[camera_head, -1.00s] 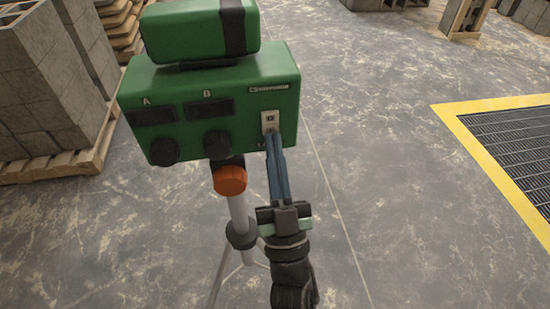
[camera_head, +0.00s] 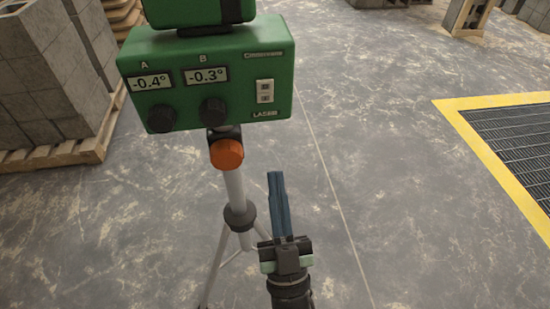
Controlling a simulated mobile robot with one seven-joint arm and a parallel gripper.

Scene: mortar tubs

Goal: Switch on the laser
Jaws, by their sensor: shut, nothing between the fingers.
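The green laser unit (camera_head: 225,105) stands on a tripod (camera_head: 233,185) at the upper left of centre. Its two displays are lit: A (camera_head: 150,83) reads -0.4° and B (camera_head: 206,75) reads -0.3°. A black knob sits below each display. The pale switch (camera_head: 265,91) is on the right of the front face, above the word LASER. My gripper (camera_head: 275,177) is below the unit and apart from it, its blue fingers closed together with nothing between them. No beam is visible.
An orange knob (camera_head: 227,154) is on the tripod head, left of my gripper. Grey blocks on a pallet (camera_head: 55,154) stand at the left. A yellow-edged floor grate (camera_head: 490,150) lies at the right. The floor between is clear.

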